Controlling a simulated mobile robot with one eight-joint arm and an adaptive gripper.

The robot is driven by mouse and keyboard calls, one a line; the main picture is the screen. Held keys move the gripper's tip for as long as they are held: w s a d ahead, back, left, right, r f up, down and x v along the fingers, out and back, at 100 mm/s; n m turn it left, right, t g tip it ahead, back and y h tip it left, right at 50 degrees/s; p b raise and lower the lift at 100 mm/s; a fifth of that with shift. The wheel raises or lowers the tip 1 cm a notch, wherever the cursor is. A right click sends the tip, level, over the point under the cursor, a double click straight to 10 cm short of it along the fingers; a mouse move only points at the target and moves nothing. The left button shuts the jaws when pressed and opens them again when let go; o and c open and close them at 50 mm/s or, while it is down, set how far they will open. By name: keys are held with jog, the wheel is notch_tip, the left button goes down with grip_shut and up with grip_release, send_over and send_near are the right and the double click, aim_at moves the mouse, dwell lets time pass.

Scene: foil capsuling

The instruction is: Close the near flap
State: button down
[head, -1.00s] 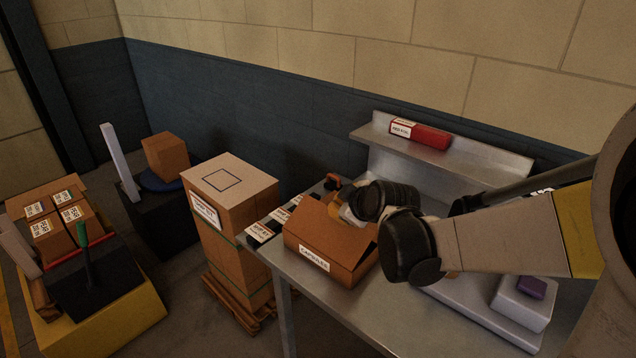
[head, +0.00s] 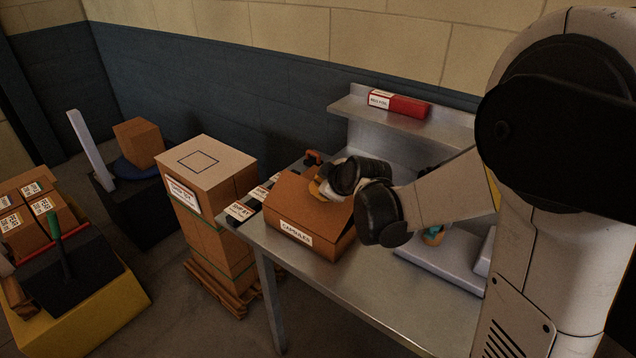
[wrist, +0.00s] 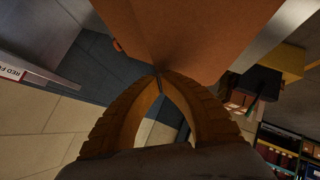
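The brown carton labelled CAPSULES (head: 297,234) stands on the steel bench. A cardboard panel (head: 305,203) covers much of its top in the head view. I cannot tell for sure which flap this is or whether it lies flat. My gripper (head: 317,188) is at the carton's far top edge, its yellow fingers partly hidden by the wrist. In the wrist view the finger tips (wrist: 158,76) meet with nothing visible between them. They are at the edge of a large cardboard panel (wrist: 190,35). Contact with it is unclear. My arm hides the carton's right rear.
The steel bench (head: 345,290) is clear in front of the carton. Labelled dark trays (head: 240,211) lie along its left end. A red box (head: 400,105) sits on the shelf. A tall carton stack (head: 205,200) stands left of the bench. A pale grey device (head: 440,262) is at right.

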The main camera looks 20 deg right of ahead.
jog(key=shift+w+d+f, duration=0.15)
jog(key=shift+d+f, duration=0.1)
jog(key=shift+f, duration=0.05)
jog(key=shift+w+d+f+g+y, duration=0.1)
jog(key=shift+f+g+y, duration=0.1)
jog(key=shift+g+y, duration=0.1)
jog(key=shift+w+d+f+m+y, duration=0.2)
jog(key=shift+f+m+y, duration=0.1)
jog(key=shift+m, duration=0.1)
jog(key=shift+w+d+f+m+g+y+b, duration=0.15)
jog(key=shift+d+f+m+g+y+b, duration=0.15)
jog(key=shift+f, duration=0.4)
jog(key=shift+w+d+f+m+g+y+b, duration=0.2)
jog(key=shift+f+g+y+b, duration=0.15)
jog(key=shift+f, duration=0.35)
jog(key=shift+w+d+f+m+g+y+b, duration=0.1)
jog(key=shift+d+f+m+g+y+b, duration=0.2)
jog(key=shift+f, duration=0.4)
